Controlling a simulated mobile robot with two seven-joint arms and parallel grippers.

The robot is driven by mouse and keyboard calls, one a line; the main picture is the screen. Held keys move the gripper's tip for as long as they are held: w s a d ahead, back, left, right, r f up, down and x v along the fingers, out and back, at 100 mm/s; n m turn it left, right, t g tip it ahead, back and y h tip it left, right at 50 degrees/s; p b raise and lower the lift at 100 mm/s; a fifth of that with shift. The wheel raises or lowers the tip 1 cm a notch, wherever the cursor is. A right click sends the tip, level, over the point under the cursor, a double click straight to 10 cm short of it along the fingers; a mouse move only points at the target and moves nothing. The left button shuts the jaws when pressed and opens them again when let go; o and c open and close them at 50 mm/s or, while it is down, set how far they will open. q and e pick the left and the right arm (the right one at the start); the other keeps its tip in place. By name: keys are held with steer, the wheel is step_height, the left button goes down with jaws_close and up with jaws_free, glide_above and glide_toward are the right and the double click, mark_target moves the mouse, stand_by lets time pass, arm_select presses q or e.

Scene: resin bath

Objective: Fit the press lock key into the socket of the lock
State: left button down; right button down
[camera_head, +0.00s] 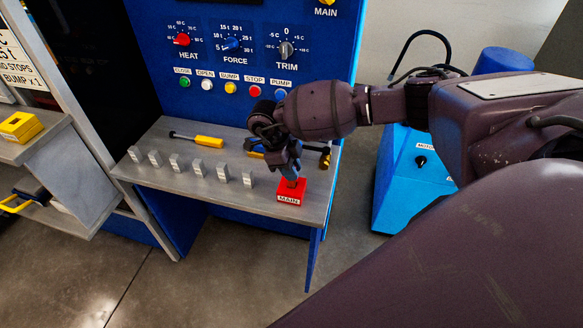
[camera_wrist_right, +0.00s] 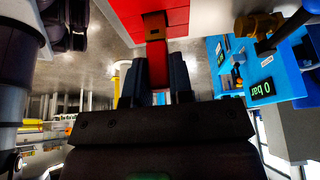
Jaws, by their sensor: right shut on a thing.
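My right gripper (camera_head: 292,177) points down at the shelf's front right corner. It is shut on a small red and orange-brown piece, which I take to be the press lock key; this piece (camera_wrist_right: 156,55) shows between the fingers in the right wrist view. Just beyond the fingertips is a red block labelled MAIN (camera_head: 290,192), which I take to be the lock; it also shows in the right wrist view (camera_wrist_right: 112,12). The piece's far end overlaps the block there. I cannot tell whether it is inside a socket. My left gripper is not in view.
Several small grey blocks (camera_head: 195,166) stand in a row along the shelf (camera_head: 215,130). The blue panel (camera_head: 210,60) with knobs and buttons rises at the back. A blue unit (camera_head: 400,190) stands right of the shelf.

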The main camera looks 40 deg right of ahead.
steer(key=shift+f+b, duration=0.5)
steer(key=shift+f, duration=0.3)
steer(key=c, duration=0.9)
jaws_free()
steer(key=shift+r, duration=0.1)
steer(key=shift+w+a+r, duration=0.1)
steer(key=shift+w+r, duration=0.05)
steer(key=shift+r, duration=0.1)
steer(key=v, duration=1)
steer(key=shift+r, duration=0.15)
